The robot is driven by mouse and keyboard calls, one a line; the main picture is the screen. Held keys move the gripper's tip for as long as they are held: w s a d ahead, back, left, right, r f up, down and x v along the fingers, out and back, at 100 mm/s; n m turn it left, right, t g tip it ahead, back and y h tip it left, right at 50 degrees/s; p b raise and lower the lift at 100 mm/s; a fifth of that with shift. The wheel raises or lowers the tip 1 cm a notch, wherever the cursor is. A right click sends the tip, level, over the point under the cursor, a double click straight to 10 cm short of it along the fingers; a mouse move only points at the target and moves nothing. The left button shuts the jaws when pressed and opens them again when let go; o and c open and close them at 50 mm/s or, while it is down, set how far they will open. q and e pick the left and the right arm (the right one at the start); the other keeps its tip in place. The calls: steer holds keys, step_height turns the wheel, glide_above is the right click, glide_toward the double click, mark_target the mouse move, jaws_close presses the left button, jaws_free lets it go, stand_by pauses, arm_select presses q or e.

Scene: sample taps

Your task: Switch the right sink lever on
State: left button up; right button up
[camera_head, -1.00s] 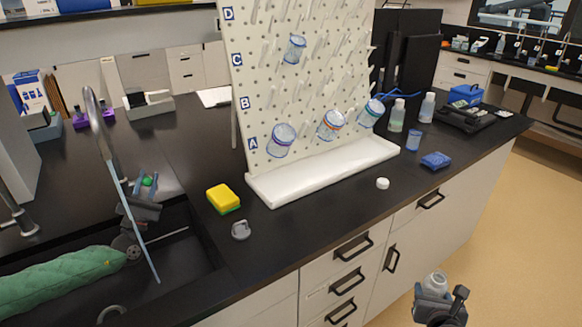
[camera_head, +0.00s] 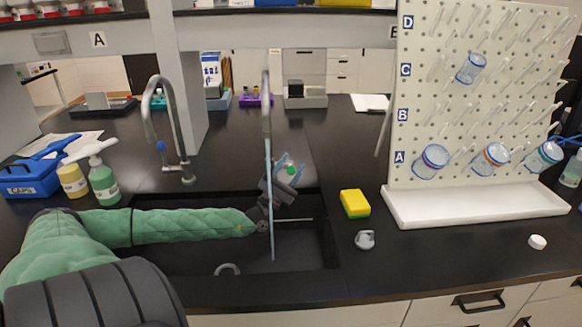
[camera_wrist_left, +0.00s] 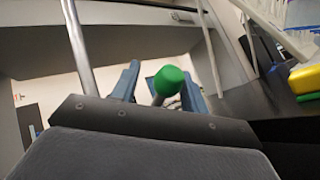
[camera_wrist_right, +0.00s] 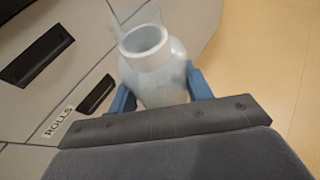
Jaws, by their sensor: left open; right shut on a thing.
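The right sink's tap (camera_head: 266,100) is a tall grey post at the back of the black sink (camera_head: 318,250). A thin pale-blue stream (camera_head: 271,215) runs from it down into the basin. My left gripper (camera_head: 286,168) is beside this stream, with a green lever knob (camera_head: 291,171) between its fingers. In the left wrist view the green knob (camera_wrist_left: 168,80) shows between the open blue fingers; I cannot tell whether they touch it. My right gripper (camera_wrist_right: 160,85) is shut on a translucent open-mouthed bottle (camera_wrist_right: 150,65), seen only in its wrist view.
Another tap (camera_head: 180,125) with a blue knob stands left, with no stream. A yellow-green sponge (camera_head: 355,204) and a grey cap (camera_head: 365,239) lie right of the sink. A pegboard rack (camera_head: 485,100) stands behind.

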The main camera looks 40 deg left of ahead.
arm_select(q)
steer(key=shift+s+f, duration=0.1)
steer(key=s+f+p, duration=0.1)
steer(key=s+p, duration=0.7)
steer(key=s, duration=0.6)
steer(key=shift+d+f, duration=0.15)
steer(key=shift+f, duration=0.25)
arm_select(e)
step_height(320, 180, up, 8)
